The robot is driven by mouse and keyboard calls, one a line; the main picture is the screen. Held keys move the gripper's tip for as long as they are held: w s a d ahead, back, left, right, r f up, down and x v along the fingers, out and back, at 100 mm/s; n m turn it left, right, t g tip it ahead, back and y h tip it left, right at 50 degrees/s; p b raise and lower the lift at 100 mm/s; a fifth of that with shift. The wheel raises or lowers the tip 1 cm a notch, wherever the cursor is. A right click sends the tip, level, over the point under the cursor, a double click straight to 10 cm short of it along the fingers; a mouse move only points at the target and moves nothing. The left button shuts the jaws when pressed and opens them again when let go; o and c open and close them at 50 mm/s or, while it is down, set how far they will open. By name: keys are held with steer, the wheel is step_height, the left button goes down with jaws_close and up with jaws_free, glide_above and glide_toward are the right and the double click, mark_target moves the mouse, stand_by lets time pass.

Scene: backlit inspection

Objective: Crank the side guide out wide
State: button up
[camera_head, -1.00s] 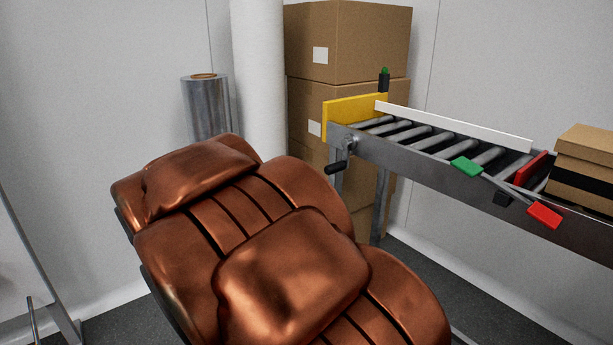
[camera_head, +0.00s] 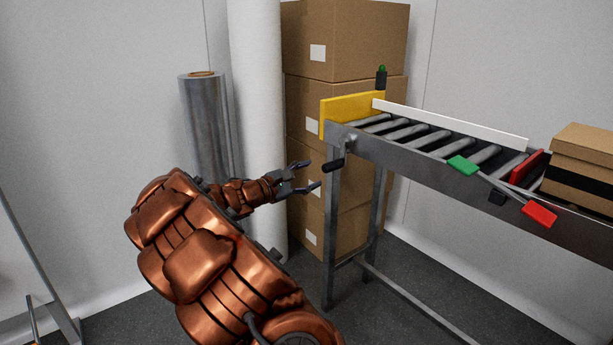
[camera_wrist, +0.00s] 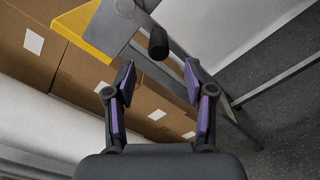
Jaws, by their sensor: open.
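The crank (camera_head: 336,165) with a dark handle sits on the near end of the roller conveyor (camera_head: 405,152), below the yellow end plate (camera_head: 350,109). A long white side guide (camera_head: 450,124) runs along the far side of the rollers. My gripper (camera_head: 305,175) is open and empty, just left of the crank handle and apart from it. In the wrist view the dark crank handle (camera_wrist: 158,43) shows end-on, ahead of and between the open fingertips (camera_wrist: 158,75). The yellow plate (camera_wrist: 85,35) is beyond it, upper left.
Cardboard boxes (camera_head: 345,45) are stacked behind the conveyor end. A white roll (camera_head: 258,90) and a grey film roll (camera_head: 205,125) stand left of them. A green paddle (camera_head: 463,165) and a red paddle (camera_head: 539,214) jut from the conveyor's near side. A carton (camera_head: 585,155) sits at right.

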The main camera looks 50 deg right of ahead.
mark_target(339, 167)
steer(key=b+x, duration=0.1)
steer(key=x, duration=0.7)
steer(key=shift+d+f+b, duration=0.2)
steer(key=shift+d+b, duration=0.05)
steer(key=shift+b, duration=0.1)
steer(key=shift+w+d+r, duration=0.1)
steer(key=shift+c, duration=0.5)
steer(key=c, duration=0.9)
steer(key=shift+o, duration=0.2)
steer(key=shift+s+a+r, duration=0.15)
steer(key=shift+s+r, duration=0.05)
steer(key=shift+s, duration=0.35)
steer(key=shift+s+a+r, duration=0.2)
steer(key=shift+s, duration=0.3)
steer(key=shift+s+a+r, duration=0.15)
steer(key=shift+s, duration=0.4)
